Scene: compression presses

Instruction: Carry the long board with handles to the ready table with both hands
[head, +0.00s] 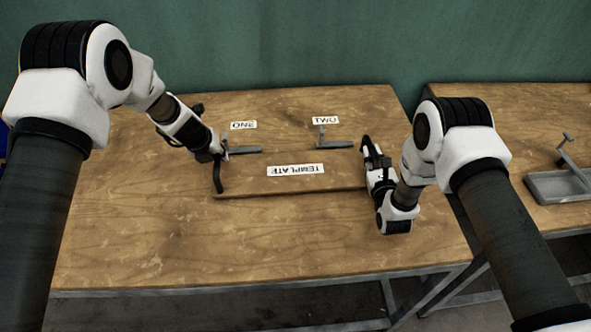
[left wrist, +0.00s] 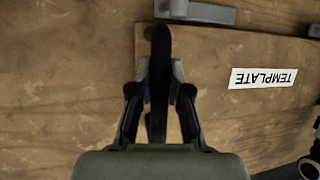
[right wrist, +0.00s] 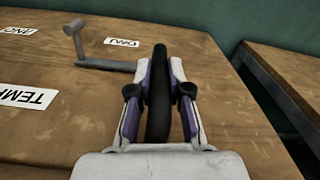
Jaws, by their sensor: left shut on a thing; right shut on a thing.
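The long board (head: 335,181) is wooden, with a white label reading TEMPLATE and a dark handle at each end. It lies on or just above the wooden table (head: 150,230); I cannot tell which. My left gripper (head: 217,156) is shut on the left handle (head: 218,180), which runs between its fingers in the left wrist view (left wrist: 158,55). My right gripper (head: 371,164) is shut on the right handle (head: 365,146), which stands between its fingers in the right wrist view (right wrist: 158,75). The board's right end is partly hidden by my right gripper.
Grey lever-like pieces stand behind the board, one (head: 243,150) by label ONE and one (head: 333,144) by label TWO. A second table (head: 500,115) stands to the right across a gap, bearing a grey tray-like piece (head: 553,188) with a lever. The first table's front is clear.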

